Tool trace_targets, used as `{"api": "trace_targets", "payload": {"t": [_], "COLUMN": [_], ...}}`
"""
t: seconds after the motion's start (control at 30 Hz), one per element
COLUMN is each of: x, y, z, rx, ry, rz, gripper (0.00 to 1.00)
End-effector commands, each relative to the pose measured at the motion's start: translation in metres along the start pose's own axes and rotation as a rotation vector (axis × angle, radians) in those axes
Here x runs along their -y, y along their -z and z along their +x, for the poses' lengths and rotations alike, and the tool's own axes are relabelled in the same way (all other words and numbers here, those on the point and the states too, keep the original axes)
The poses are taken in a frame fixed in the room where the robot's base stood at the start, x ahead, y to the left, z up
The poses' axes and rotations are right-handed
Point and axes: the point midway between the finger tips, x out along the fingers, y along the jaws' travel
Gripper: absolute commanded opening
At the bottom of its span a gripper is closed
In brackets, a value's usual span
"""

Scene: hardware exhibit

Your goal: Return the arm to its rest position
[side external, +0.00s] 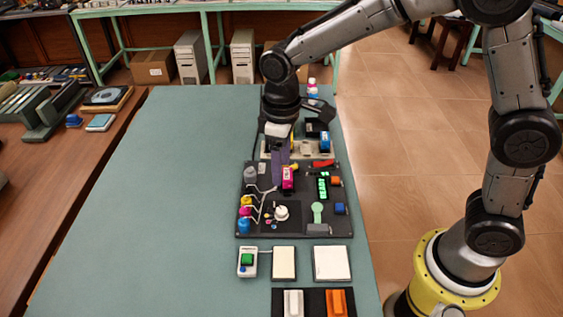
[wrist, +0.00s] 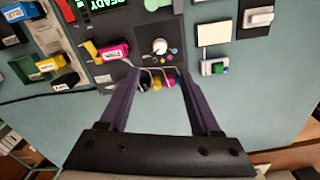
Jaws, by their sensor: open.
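My gripper (side external: 281,160) hangs from the arm, pointing down above the far part of the dark board (side external: 260,227). Its two purple fingers are apart, with nothing held between them.
A rack (side external: 269,150) with cartridges stands behind the board. A green-button box (side external: 247,262), two pale pads (side external: 284,263) and a black switch panel (side external: 313,302) lie in front. The left of the green table (side external: 150,200) is clear. A green display (side external: 322,186) is lit on the board.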

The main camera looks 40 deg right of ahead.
Motion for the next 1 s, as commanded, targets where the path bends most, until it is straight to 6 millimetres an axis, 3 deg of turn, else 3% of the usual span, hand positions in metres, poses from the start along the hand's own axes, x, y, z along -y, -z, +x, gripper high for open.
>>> {"api": "trace_targets", "payload": {"t": [0.2,0.37,0.5,0.7,0.83,1.0], "x": [-0.003,-0.019,-0.034,-0.041,-0.037,-0.025], "y": [0.0,-0.007,-0.041,-0.109,-0.156,-0.209], "z": [-0.002,-0.04,-0.087,-0.131,-0.143,-0.138], "rx": [-0.005,-0.095,-0.202,-0.334,-0.409,-0.484], "ry": [-0.001,-0.02,-0.049,-0.091,-0.117,-0.142], "rz": [0.008,0.052,0.116,0.227,0.304,0.398], "gripper": [0.64,0.64,0.64,0.64,0.64,0.64]}}
